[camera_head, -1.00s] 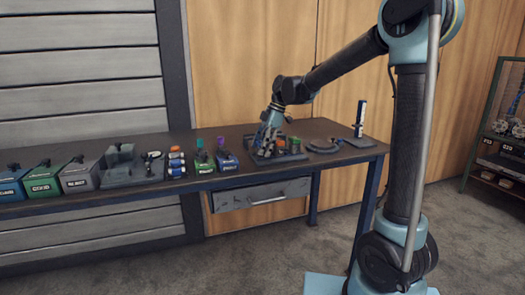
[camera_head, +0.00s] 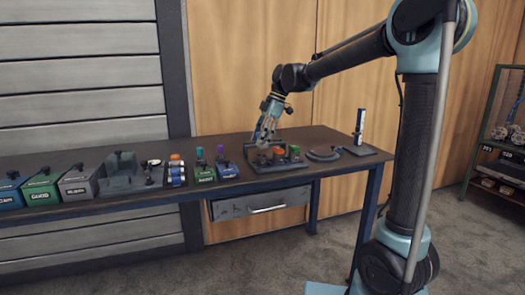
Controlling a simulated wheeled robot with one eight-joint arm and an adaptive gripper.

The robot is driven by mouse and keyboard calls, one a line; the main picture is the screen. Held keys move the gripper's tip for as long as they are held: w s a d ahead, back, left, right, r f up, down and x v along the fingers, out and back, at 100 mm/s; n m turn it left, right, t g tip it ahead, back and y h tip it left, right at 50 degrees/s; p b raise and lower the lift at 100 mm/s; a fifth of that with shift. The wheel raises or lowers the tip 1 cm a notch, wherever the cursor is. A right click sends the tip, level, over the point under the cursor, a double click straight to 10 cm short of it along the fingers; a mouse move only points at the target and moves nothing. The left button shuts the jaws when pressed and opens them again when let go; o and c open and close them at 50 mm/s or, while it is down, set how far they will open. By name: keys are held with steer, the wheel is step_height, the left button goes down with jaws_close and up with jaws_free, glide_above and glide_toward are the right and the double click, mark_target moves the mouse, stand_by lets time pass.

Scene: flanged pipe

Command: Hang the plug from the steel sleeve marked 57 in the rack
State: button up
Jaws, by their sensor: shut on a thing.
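My gripper (camera_head: 265,136) points down over the left part of a dark open tray (camera_head: 281,169) on the bench. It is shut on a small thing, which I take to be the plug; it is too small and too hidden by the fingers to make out. The tray holds several short cylinders, among them an orange one (camera_head: 278,151) and a green one (camera_head: 294,150). I cannot make out the mark 57 or tell which cylinder is the steel sleeve. A small rack (camera_head: 176,172) with orange, white and blue pieces stands left of the tray; I cannot tell whether it is the task's rack.
Green (camera_head: 203,174) and blue (camera_head: 228,170) blocks with coloured tops stand between rack and tray. Several labelled bins, including a green one (camera_head: 43,187), line the bench's left.

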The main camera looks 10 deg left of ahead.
steer(key=shift+r, duration=5.25)
steer(key=shift+s, duration=0.15)
